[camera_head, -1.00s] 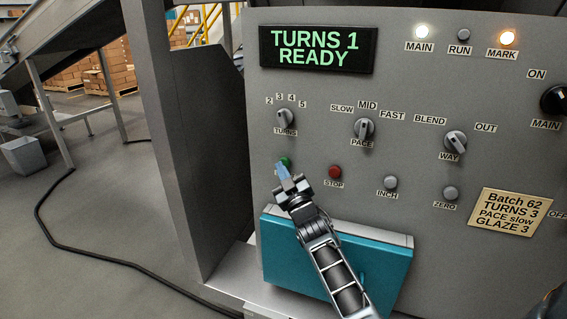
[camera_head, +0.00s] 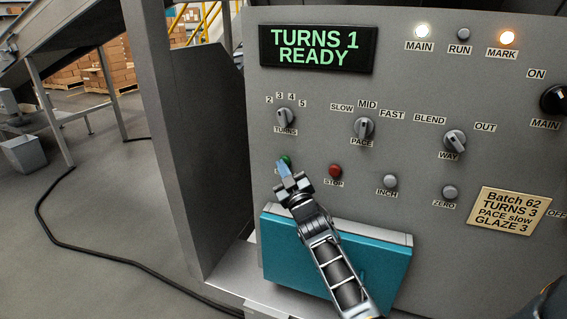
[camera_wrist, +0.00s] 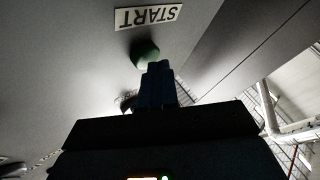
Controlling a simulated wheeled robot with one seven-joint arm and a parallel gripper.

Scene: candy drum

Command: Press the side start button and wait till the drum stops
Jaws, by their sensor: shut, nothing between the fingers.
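The green start button (camera_head: 287,159) is on the grey control panel (camera_head: 420,80), left of the red stop button. It also shows in the wrist view (camera_wrist: 145,52) beside an upside-down START label (camera_wrist: 148,17). My gripper (camera_head: 284,168) is shut and empty, its blue fingertips at the button and partly covering it. In the wrist view, the fingers (camera_wrist: 157,72) overlap the button's lower edge; I cannot tell if they touch it. The display (camera_head: 318,48) reads TURNS 1 READY. The drum itself is not clearly in view.
The red stop button (camera_head: 335,171) is close to the right of my gripper. Turns (camera_head: 286,118), pace (camera_head: 363,128) and way (camera_head: 454,141) knobs are above. A teal box (camera_head: 380,262) juts out below. The MAIN and MARK lamps are lit; the RUN lamp (camera_head: 463,34) is dark.

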